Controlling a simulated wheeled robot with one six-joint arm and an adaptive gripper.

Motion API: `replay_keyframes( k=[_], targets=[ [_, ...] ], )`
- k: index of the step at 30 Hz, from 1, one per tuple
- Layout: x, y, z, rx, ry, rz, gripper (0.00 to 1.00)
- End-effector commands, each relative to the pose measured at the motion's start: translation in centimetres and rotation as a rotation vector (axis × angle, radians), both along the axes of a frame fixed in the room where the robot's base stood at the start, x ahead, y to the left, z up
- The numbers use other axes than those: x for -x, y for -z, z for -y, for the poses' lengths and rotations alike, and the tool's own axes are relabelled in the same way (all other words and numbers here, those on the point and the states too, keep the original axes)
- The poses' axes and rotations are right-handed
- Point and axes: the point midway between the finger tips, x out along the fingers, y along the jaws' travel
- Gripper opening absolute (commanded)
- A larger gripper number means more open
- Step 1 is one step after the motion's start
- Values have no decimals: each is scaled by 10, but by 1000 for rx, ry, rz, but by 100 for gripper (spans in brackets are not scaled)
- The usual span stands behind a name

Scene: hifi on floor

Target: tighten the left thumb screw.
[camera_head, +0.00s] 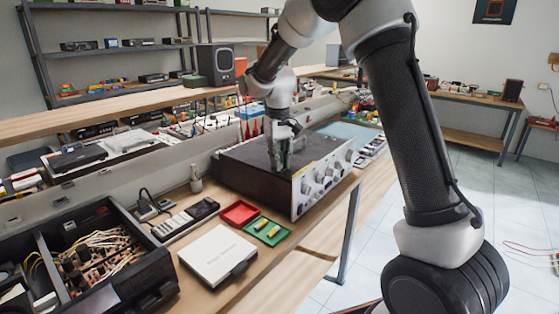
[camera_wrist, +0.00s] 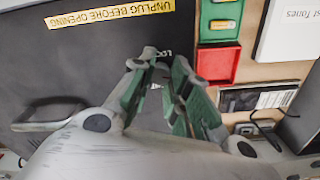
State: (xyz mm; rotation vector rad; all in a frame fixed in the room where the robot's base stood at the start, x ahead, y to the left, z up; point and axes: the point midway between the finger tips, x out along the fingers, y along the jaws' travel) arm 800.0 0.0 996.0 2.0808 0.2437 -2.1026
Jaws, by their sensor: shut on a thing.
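The hi-fi (camera_head: 240,172) is a black box with a silver front panel with knobs, standing on the wooden bench. Its dark top also fills the left of the wrist view (camera_wrist: 60,75), with a yellow "UNPLUG BEFORE OPENING" label (camera_wrist: 110,13). My gripper (camera_head: 279,166) points down at the top of the hi-fi, towards its front. In the wrist view my gripper's green fingers (camera_wrist: 163,64) converge beside partly covered white lettering. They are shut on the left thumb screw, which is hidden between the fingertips. No other thumb screw can be made out.
A white-topped box (camera_head: 218,255) lies nearer. An open black case (camera_head: 150,275) with wiring stands at the left.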

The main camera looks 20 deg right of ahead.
Motion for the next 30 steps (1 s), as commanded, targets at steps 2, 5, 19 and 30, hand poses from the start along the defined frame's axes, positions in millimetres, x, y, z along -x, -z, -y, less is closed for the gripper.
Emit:
replay_keyframes(
  k=[2,5,19,30],
  targets=[
    [0,0,0,1,72,2,0],
    [0,0,0,2,167,3,0],
    [0,0,0,7,612,6,0],
    [0,0,0,11,962,9,0]
  ],
)
